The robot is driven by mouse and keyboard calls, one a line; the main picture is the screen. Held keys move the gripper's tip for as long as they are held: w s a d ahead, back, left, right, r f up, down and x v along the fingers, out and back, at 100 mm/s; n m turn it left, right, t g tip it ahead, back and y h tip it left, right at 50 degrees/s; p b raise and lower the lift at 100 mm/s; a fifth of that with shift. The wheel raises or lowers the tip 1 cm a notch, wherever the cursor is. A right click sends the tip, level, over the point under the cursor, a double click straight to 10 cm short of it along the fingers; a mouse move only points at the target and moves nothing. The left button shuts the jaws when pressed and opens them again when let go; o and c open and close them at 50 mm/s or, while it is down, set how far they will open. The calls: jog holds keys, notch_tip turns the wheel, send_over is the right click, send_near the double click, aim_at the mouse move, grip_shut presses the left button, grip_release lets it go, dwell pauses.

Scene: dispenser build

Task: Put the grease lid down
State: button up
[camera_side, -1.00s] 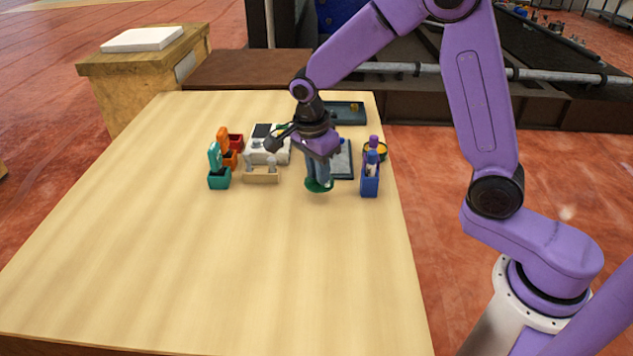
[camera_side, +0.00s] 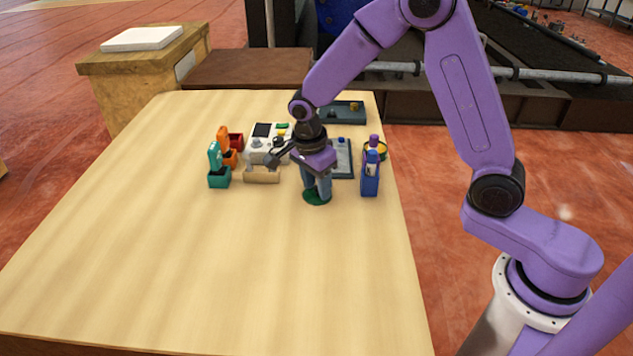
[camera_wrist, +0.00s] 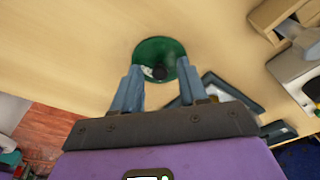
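The grease lid appears to be the round green disc (camera_side: 317,198), low at my fingertips in the side view. In the wrist view the green lid (camera_wrist: 158,48) shows its wide face and a dark knob, between and just beyond my blue-grey fingers.
A blue holder with a bottle (camera_side: 370,182) stands right of my gripper. A grey tray (camera_side: 343,173) lies behind. A white device (camera_side: 262,150), a beige holder (camera_side: 261,176) and teal (camera_side: 219,180) and orange boxes stand left. The front of the wooden table (camera_side: 200,265) is clear.

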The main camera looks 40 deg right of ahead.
aim_at(311, 199)
notch_tip(311, 199, up, 12)
jog(key=a, duration=0.2)
jog(key=s+d+f+n+y, duration=0.1)
jog(key=s+d+n, duration=0.1)
jog(key=s+n, duration=1.2)
jog(key=s+d+f+n+y, duration=0.1)
jog(key=s+d+n, duration=0.2)
jog(key=s+n, duration=1.2)
jog(key=shift+s+d+f+n, duration=0.2)
jog(key=shift+d+f+n, duration=0.15)
jog(key=shift+n, duration=0.45)
